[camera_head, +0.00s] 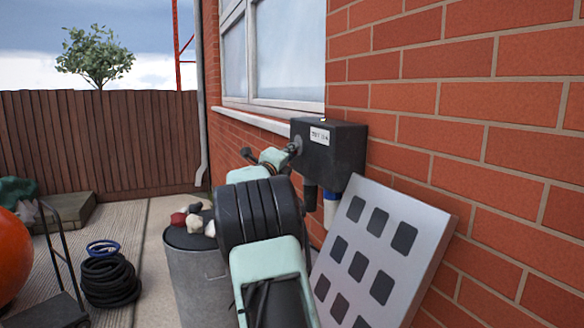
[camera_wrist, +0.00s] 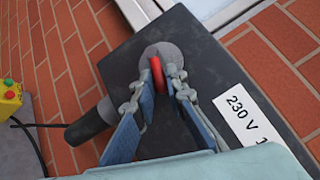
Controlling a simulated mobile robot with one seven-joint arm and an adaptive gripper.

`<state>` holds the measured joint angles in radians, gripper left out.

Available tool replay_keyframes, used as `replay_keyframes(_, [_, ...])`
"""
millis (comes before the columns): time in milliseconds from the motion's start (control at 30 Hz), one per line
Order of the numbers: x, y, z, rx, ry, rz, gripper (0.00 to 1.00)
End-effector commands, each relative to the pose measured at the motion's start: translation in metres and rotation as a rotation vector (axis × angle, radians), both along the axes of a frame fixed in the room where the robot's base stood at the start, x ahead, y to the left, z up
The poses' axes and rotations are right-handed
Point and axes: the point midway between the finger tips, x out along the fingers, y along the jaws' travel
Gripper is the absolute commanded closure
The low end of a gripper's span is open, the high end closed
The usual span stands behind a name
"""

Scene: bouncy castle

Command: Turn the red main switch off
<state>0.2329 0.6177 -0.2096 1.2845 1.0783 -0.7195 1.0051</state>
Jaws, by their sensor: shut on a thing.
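The red main switch (camera_wrist: 157,74) shows in the wrist view as a red bar on a round grey base (camera_wrist: 160,54) on the dark box (camera_wrist: 190,40). My gripper (camera_wrist: 158,80) has its blue-grey fingers on either side of the red bar and is shut on it. In the head view the dark box (camera_head: 342,150) is on the brick wall below the window, and my gripper (camera_head: 293,149) is at its left face. The red bar is hidden there. A white label (camera_wrist: 245,115) reading "230 V" is beside the switch.
A pale panel with dark squares (camera_head: 425,222) leans against the wall below the box. A grey bin (camera_head: 190,270) with stones on top stands left of my arm. A yellow box with green and red buttons (camera_wrist: 10,97) is at the wrist view's left edge.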

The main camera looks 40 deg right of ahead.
Motion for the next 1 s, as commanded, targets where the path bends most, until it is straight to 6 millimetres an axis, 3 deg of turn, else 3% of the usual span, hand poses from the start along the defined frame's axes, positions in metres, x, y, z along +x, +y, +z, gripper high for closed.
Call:
replay_keyframes(33, [0.0,0.0,-0.008,-0.007,-0.023,0.001,1.0])
replay_keyframes(1000, [0.011,-0.001,-0.023,-0.106,-0.464,0.003,1.0])
